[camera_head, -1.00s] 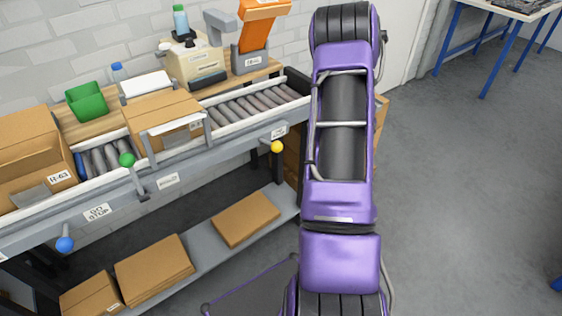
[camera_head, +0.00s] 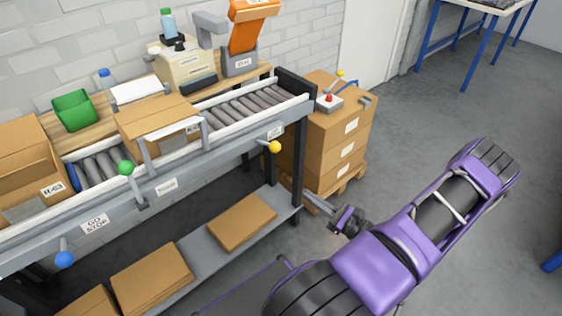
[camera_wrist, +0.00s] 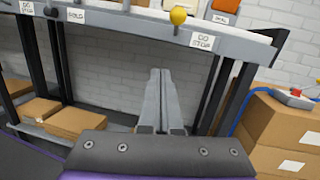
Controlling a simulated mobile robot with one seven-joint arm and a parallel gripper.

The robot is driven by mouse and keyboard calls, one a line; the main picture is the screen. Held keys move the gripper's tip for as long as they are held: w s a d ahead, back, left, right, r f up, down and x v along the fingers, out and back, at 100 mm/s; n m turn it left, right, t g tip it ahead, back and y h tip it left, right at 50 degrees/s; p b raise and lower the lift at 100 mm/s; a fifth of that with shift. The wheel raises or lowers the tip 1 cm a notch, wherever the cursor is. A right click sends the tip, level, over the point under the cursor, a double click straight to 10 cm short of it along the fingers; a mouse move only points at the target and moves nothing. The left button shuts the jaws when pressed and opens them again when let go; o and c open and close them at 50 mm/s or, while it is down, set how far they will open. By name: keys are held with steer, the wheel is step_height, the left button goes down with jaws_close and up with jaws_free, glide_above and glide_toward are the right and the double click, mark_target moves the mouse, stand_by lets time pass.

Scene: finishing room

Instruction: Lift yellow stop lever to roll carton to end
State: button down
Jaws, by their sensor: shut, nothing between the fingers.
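The yellow stop lever (camera_head: 275,147) has a round knob and sticks out from the front rail of the roller conveyor (camera_head: 90,223), near its right end. In the wrist view the yellow knob (camera_wrist: 178,16) is at the top, beside a "GO STOP" label. A carton (camera_head: 150,112) sits mid-conveyor at a grey metal bar frame. Another carton (camera_head: 30,165), labelled R-63, is at the left end. My gripper (camera_head: 308,195) is shut and empty, low beside the conveyor's right leg. In the wrist view its fingers (camera_wrist: 160,75) are together, below the yellow knob and apart from it.
A green lever (camera_head: 127,167) and a blue lever (camera_head: 65,259) are further left. Rollers (camera_head: 250,106) right of the middle carton are bare. Stacked boxes (camera_head: 330,145) with a red-button switch stand right of the conveyor. Flat cartons (camera_head: 242,222) lie on the lower shelf.

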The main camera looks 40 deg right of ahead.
steer(key=shift+s+d+r+m+t+h, duration=0.15)
steer(key=shift+d+r+m+t+h, duration=0.2)
steer(key=shift+d+m+t+h, duration=0.5)
steer(key=shift+a+n+g, duration=0.25)
steer(key=shift+g, duration=0.1)
steer(key=r+x, duration=0.2)
steer(key=x, duration=1.1)
steer(key=shift+s+r, duration=0.35)
steer(key=shift+r, duration=0.05)
steer(key=shift+d, duration=0.1)
